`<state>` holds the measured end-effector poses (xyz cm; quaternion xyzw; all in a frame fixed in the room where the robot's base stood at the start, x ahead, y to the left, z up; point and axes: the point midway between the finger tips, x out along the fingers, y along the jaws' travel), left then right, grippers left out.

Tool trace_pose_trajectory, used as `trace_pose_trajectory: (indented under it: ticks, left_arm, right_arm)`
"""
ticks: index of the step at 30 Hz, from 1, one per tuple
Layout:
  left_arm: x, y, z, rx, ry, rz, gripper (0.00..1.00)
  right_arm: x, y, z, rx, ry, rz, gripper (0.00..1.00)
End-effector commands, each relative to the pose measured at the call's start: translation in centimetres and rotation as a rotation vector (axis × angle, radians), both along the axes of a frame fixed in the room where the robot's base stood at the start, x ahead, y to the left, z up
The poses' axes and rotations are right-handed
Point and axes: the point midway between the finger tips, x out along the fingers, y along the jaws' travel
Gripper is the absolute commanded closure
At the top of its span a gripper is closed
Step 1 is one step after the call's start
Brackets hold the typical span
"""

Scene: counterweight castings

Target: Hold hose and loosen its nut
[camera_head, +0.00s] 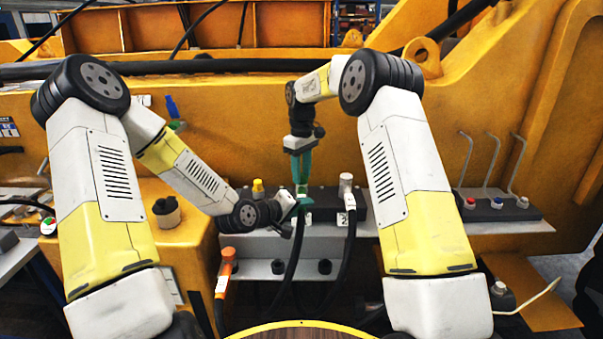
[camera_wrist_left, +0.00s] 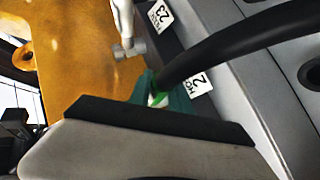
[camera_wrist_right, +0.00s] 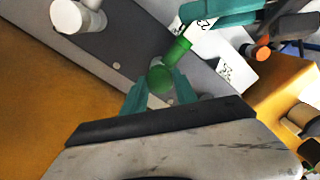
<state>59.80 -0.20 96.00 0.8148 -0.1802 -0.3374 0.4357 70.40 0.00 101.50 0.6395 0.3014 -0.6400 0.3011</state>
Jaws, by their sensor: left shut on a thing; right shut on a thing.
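The black hose (camera_head: 293,250) hangs down in front of the grey ledge. My left gripper (camera_head: 300,204) is shut around its upper end from the left, and the hose crosses its fingers in the left wrist view (camera_wrist_left: 205,58). My right gripper (camera_head: 301,178) points straight down just above it, with its teal fingers shut on the green nut (camera_wrist_right: 160,78) at the top of the hose. A strip of green (camera_wrist_left: 158,99) shows between the left fingers. In the head view the fingers mostly hide the nut.
A white fitting (camera_head: 346,186) with another black hose stands close to the right. A yellow cap (camera_head: 258,187) is to the left, and an orange fitting (camera_head: 228,254) sits lower left. Levers (camera_head: 490,165) stand far right. Both grippers are very close together.

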Motion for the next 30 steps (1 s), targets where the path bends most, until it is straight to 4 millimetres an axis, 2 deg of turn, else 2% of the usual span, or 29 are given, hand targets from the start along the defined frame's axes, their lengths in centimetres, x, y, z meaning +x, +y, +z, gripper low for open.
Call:
trace_pose_trajectory:
  ticks: [7,8,11,20,23,26,30]
  left_arm:
    - [0.0,0.1,-0.1,0.0,0.002,0.002,1.0]
    - [0.0,0.1,-0.1,0.0,0.002,0.002,1.0]
    - [0.0,0.1,0.0,0.001,0.001,0.002,1.0]
    - [0.0,0.1,0.0,0.0,0.001,0.002,1.0]
    - [0.0,0.1,0.0,0.0,0.001,0.002,1.0]
    - [0.0,0.1,0.0,0.0,0.001,0.002,1.0]
    - [0.0,0.1,0.0,0.0,0.001,0.002,1.0]
  right_arm:
    - [0.0,0.0,0.1,0.0,-0.001,-0.001,1.0]
    - [0.0,-0.1,0.1,0.0,-0.001,-0.002,0.62]
    - [0.0,0.0,0.1,0.0,-0.001,-0.002,0.43]
    - [0.0,0.0,0.1,-0.001,-0.001,-0.002,0.43]
    - [0.1,0.0,0.6,-0.001,-0.002,-0.002,0.43]
    - [0.1,0.0,2.0,0.001,-0.003,-0.002,0.43]
    - [0.1,0.0,5.0,0.001,-0.006,-0.002,0.43]
